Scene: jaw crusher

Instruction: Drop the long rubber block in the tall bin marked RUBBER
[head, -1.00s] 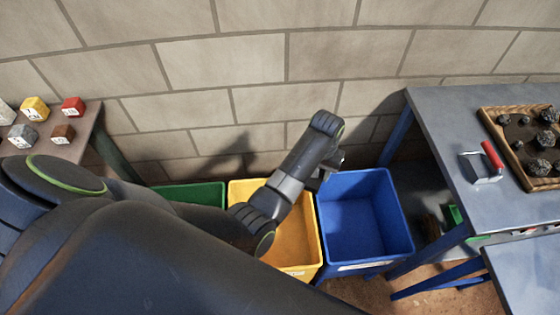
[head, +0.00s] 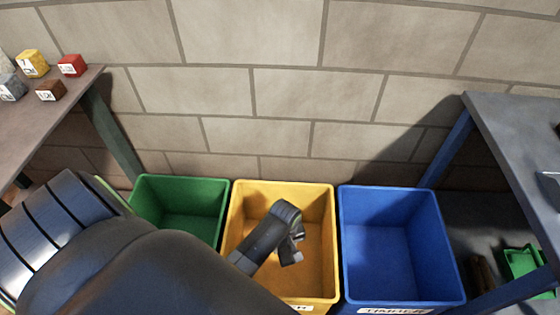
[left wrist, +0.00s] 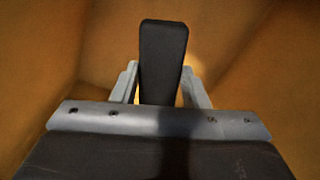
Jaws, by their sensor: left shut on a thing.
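The long rubber block (left wrist: 163,50) is black and stands out between the two grey fingers of my left gripper (left wrist: 160,82) in the left wrist view. The gripper is shut on it, with orange-yellow bin walls all around. In the head view my left gripper (head: 291,248) is over or inside the yellow bin (head: 326,225), and my wrist hides most of the block there. Only the end of the yellow bin's label shows, a letter R. My right gripper is not in view.
A green bin (head: 142,205) stands left of the yellow one, and a blue bin (head: 440,240) marked TIMBER stands right. A table (head: 60,110) at left holds several small labelled cubes. A grey-blue table (head: 515,130) stands at right, with a green tray (head: 525,268) below.

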